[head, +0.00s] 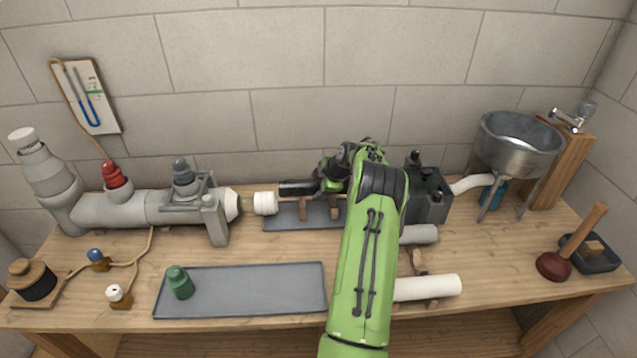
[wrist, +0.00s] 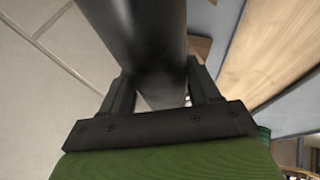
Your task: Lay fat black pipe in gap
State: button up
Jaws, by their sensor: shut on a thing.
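The fat black pipe (head: 297,187) lies level, its left end just right of and a little above the white collar (head: 265,203) in the head view. My gripper (head: 330,182) is shut on it, and my arm hides the pipe's right part. In the wrist view the dark pipe (wrist: 140,40) runs between the two fingers of my gripper (wrist: 160,85). The gap lies between the white collar and the dark block (head: 430,197) on the right, above a grey tray (head: 285,223) with wooden supports (head: 303,208). I cannot tell whether the pipe touches the supports.
A grey pipe (head: 420,234) and a white pipe (head: 430,288) lie right of my arm. A front tray (head: 245,290) holds a green fitting (head: 180,282). A grey valve assembly (head: 150,207) stands left, a metal basin (head: 518,145) and plunger (head: 570,250) right.

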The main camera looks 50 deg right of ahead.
jog(key=shift+f+b, duration=2.05)
jog(key=shift+f, duration=0.6)
jog(key=o, duration=1.2)
jog(key=shift+r, duration=0.1)
jog(key=p+v, duration=0.2)
jog(key=v, duration=1.3)
jog(key=shift+s+r, duration=0.15)
jog(key=shift+r, duration=0.15)
